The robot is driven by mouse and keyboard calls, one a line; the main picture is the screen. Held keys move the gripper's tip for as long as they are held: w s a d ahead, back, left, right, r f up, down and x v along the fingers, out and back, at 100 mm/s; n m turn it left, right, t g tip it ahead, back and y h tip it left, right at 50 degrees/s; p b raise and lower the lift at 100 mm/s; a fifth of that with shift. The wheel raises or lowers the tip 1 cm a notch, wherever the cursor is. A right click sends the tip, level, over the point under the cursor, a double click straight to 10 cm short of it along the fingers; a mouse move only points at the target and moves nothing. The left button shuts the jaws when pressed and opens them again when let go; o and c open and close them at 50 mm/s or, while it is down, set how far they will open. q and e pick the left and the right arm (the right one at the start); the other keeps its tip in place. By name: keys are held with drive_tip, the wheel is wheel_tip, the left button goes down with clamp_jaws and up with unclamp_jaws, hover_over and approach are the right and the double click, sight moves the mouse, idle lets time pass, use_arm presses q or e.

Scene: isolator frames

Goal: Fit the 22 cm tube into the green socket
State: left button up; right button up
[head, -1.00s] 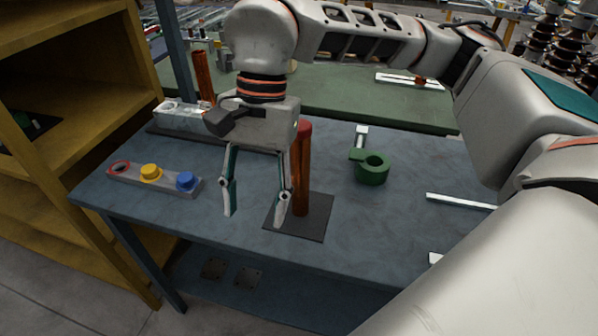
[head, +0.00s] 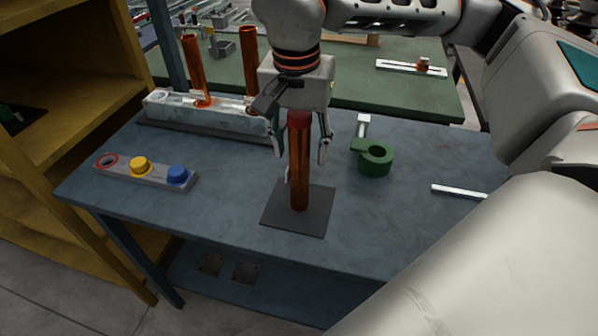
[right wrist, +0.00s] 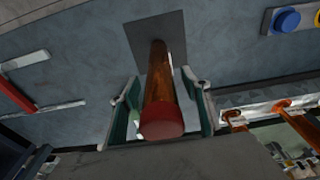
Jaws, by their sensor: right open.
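A copper-brown tube (head: 299,165) with a red cap stands upright on a dark square plate (head: 278,213) on the blue table. My right gripper (head: 306,166) is above it, pointing down, with its fingers open on either side of the tube. In the right wrist view the tube (right wrist: 159,82) and its red cap lie between the two open fingers (right wrist: 163,88), with gaps beside them. The green socket (head: 374,165), an open-topped ring on a bracket, stands to the right of the tube. My left gripper is out of view.
A pale rack (head: 205,118) with two more brown tubes stands at the table's back left. A grey strip (head: 158,176) with a red ring, a yellow knob and a blue knob lies at left. A white bar (head: 459,191) lies at right. A yellow shelf (head: 75,130) borders the left.

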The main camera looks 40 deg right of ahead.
wheel_tip(320, 180, down, 2)
drive_tip(key=shift+w, duration=0.1)
drive_tip(key=shift+r, duration=0.1)
clamp_jaws()
